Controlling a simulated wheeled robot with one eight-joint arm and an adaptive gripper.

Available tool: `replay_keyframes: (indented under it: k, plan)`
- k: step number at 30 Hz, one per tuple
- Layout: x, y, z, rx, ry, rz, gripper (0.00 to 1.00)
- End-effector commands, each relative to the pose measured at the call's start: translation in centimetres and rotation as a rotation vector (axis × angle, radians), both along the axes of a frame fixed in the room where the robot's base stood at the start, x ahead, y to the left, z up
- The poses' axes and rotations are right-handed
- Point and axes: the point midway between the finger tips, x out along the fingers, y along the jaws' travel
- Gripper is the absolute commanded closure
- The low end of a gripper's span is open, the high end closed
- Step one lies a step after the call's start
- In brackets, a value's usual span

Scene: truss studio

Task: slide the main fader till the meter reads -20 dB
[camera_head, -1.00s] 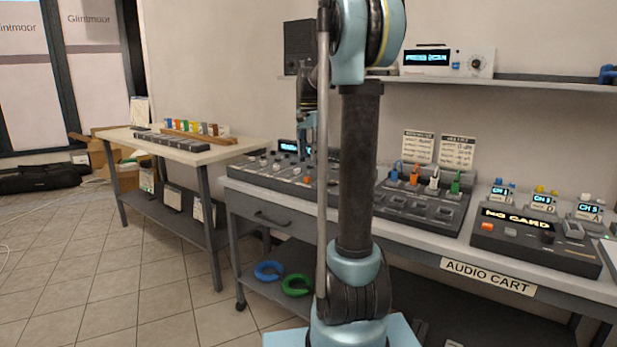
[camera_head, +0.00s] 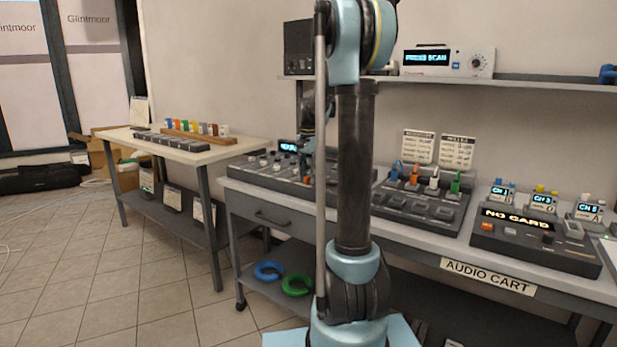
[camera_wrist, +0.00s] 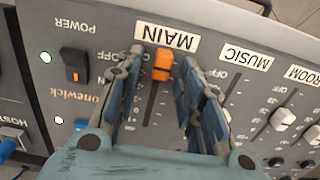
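The mixing console (camera_head: 262,172) sits at the left end of the audio cart. In the wrist view the orange main fader cap (camera_wrist: 162,63) stands at the label end of its slot, near the MAIN label (camera_wrist: 167,36). My gripper (camera_wrist: 161,58) is open, with one blue-padded finger on each side of the cap and gaps showing between. The fingers hide much of the main scale. In the head view my gripper (camera_head: 307,146) is partly behind my arm. The lit meter display (camera_head: 288,147) is partly hidden and too small to read.
The POWER switch (camera_wrist: 75,65) is to the left. A patch unit (camera_head: 420,203) with coloured plugs stands right of the console. A shelf (camera_head: 540,84) runs above the cart.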

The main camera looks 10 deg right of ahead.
Motion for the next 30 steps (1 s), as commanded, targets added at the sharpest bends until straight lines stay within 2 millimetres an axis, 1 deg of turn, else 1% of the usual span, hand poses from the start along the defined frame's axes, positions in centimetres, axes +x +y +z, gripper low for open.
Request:
replay_keyframes:
  k: [1, 4, 5, 11, 14, 17, 24, 27, 30]
  plan:
    - [0.0, 0.0, 0.0, 0.0, 0.0, 0.0, 0.76]
    - [0.0, 0.0, 0.0, 0.0, 0.0, 0.0, 0.99]
    - [0.0, 0.0, 0.0, 0.0, 0.0, 0.0, 1.0]
    - [0.1, 0.0, 0.0, 0.001, -0.001, 0.0, 1.0]
    - [0.6, -0.4, 0.0, 0.001, -0.001, -0.001, 1.0]
    - [1.5, -1.3, 0.1, 0.001, -0.001, -0.003, 1.0]
    - [4.5, -4.3, 0.1, 0.001, -0.001, -0.001, 1.0]
    - [5.0, -4.8, 0.1, 0.002, -0.002, -0.001, 1.0]
    - [5.1, -4.9, 0.1, 0.002, -0.002, 0.0, 1.0]
